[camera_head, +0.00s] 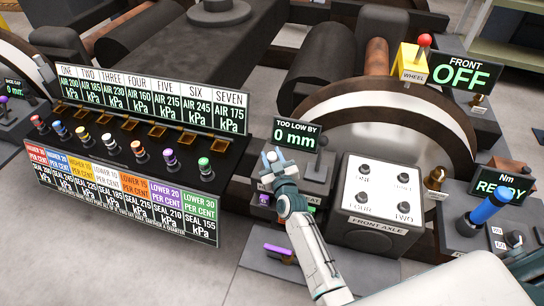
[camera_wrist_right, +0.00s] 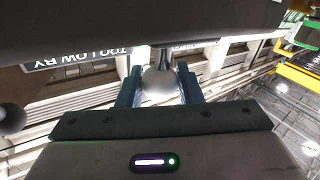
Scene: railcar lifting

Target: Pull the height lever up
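The height lever ends in a pale round knob (camera_head: 272,156), just below the black "TOO LOW BY 0 mm" display (camera_head: 297,134). My right gripper (camera_head: 273,157) reaches it from below. In the right wrist view the pale knob (camera_wrist_right: 161,84) fills the gap between the two blue-grey fingers (camera_wrist_right: 161,90), with its stem running up behind it. The fingers appear shut on the knob. The lever's base is largely hidden behind my gripper. My left gripper is not in view.
A lever with a dark knob (camera_head: 322,141) stands close on the right. The white front-axle box (camera_head: 377,198) with several switches is right of my forearm. A row of coloured valve knobs (camera_head: 136,148) and pressure signs is on the left. A purple-handled pedal (camera_head: 278,249) lies below.

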